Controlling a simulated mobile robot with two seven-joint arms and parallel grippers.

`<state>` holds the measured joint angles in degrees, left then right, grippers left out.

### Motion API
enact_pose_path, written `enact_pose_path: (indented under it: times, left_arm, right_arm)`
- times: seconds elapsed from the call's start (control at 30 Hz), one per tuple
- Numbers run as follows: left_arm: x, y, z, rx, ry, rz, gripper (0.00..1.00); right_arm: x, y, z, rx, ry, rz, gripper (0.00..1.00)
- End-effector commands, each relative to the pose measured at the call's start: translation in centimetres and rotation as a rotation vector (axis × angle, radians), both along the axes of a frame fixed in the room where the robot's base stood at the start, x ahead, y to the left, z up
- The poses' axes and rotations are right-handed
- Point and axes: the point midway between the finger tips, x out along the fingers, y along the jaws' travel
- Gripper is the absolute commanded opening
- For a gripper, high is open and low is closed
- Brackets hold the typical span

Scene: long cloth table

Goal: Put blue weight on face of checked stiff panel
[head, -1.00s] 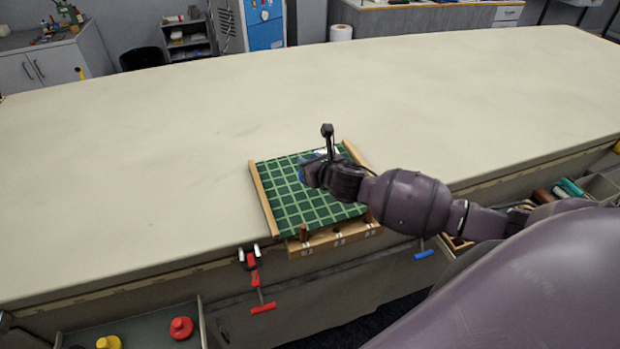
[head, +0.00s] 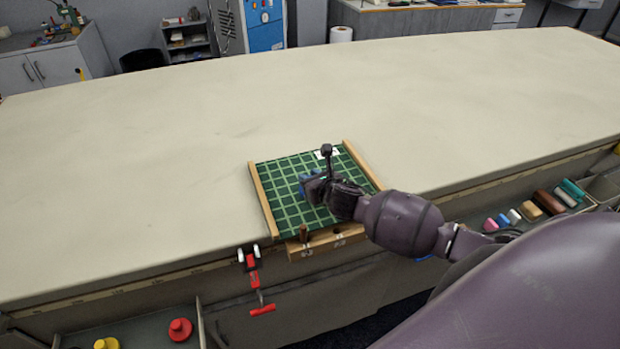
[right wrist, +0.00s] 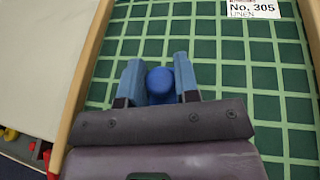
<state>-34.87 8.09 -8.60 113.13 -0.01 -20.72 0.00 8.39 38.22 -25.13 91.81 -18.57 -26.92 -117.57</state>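The checked stiff panel (head: 285,205) is a green board with a pale grid, lying at the table's near edge between wooden side rails. It fills much of the right wrist view (right wrist: 240,50). My right gripper (head: 308,186) is over the panel's middle. In the right wrist view its two blue fingers (right wrist: 159,85) close on either side of the blue weight's round knob (right wrist: 160,82). The weight's lower part is hidden, and I cannot tell whether it touches the panel. My left gripper is not in view.
A white label (head: 327,154) lies at the panel's far right. A wooden block with a brown peg (head: 304,233) is at its near edge. A red clamp (head: 254,280) grips the table edge. A tray holds red (head: 180,328) and yellow weights. The table beyond is clear.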

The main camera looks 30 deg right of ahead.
Motion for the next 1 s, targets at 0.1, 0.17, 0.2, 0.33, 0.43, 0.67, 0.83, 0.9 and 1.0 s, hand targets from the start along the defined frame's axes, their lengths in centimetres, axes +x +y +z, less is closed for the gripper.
enact_pose_path:
  times: [0.1, 0.17, 0.2, 0.33, 0.43, 0.67, 0.83, 0.9, 1.0]
  left_arm:
    - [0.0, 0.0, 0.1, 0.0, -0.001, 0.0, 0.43]
    - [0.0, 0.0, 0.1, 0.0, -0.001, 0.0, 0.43]
    - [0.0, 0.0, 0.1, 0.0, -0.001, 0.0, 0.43]
    - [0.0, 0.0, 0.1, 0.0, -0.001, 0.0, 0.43]
    - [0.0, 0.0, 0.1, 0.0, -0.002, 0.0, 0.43]
    - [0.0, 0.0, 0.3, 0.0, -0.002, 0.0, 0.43]
    - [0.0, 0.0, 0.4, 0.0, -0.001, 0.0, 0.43]
    - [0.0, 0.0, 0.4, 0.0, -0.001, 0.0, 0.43]
    - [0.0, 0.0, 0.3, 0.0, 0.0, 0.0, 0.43]
  right_arm:
    - [0.0, 0.0, 0.0, 0.0, 0.0, 0.0, 0.47]
    - [0.0, 0.0, 0.0, 0.0, 0.0, 0.0, 0.54]
    - [0.0, 0.0, 0.0, 0.0, 0.0, 0.0, 0.54]
    - [0.0, 0.0, 0.0, 0.0, 0.0, 0.0, 0.54]
    - [0.0, 0.0, 0.1, 0.0, 0.0, 0.0, 0.54]
    - [-1.6, 0.0, 0.9, -0.002, 0.0, 0.002, 0.54]
    - [-4.2, 0.0, 1.8, -0.002, 0.0, 0.002, 0.54]
    - [-5.4, 0.0, 2.2, -0.002, 0.001, 0.002, 0.54]
    - [-7.1, 0.0, 2.8, -0.001, 0.001, 0.001, 0.54]
